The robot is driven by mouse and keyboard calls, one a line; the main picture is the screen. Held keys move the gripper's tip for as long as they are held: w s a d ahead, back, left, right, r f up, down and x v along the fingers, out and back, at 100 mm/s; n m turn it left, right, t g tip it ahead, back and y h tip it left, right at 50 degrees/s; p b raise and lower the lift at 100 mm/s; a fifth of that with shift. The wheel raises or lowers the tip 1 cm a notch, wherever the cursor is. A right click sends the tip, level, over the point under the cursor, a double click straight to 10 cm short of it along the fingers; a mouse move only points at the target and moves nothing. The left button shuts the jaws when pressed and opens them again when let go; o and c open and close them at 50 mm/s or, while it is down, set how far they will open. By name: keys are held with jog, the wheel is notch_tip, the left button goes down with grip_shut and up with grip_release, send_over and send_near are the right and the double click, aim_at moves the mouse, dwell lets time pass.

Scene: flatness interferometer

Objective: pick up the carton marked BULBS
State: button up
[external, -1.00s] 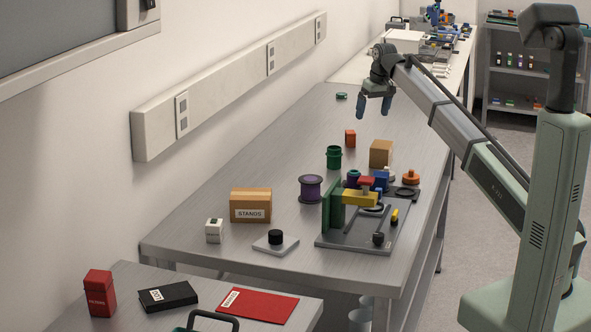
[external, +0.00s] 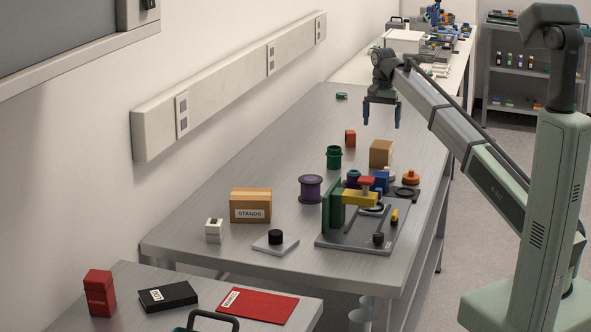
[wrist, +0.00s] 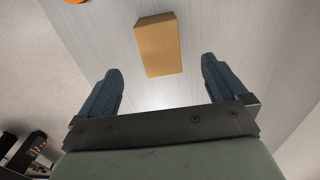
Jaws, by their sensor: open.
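A plain tan carton (external: 380,153) stands on the long metal bench, toward its right side. No BULBS mark shows on the faces I can see. It also shows in the wrist view (wrist: 159,45), ahead of the fingers and near the middle between them, with no label visible. My gripper (external: 381,119) is open and empty, pointing down above the bench, apart from the carton and beyond it. Another tan carton (external: 250,207), marked STANDS, sits nearer the front left of the bench.
An orange-red box (external: 350,139), a green jar (external: 334,157) and a purple spool (external: 311,189) stand left of the plain carton. An interferometer-like fixture (external: 359,238) and an orange knob (external: 411,178) are nearer the front. The bench's far left is mostly clear.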

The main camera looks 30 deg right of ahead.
aim_at(382, 144)
notch_tip(382, 144, down, 6)
jog(key=shift+f, duration=0.25)
jog(key=shift+w+d+f, duration=0.1)
jog(key=shift+d+f, duration=0.1)
jog(key=shift+f, duration=1.15)
jog(key=shift+w+d+f, duration=0.1)
jog(key=shift+d+f, duration=0.05)
jog(key=shift+f, duration=1.2)
jog(key=c, duration=1.1)
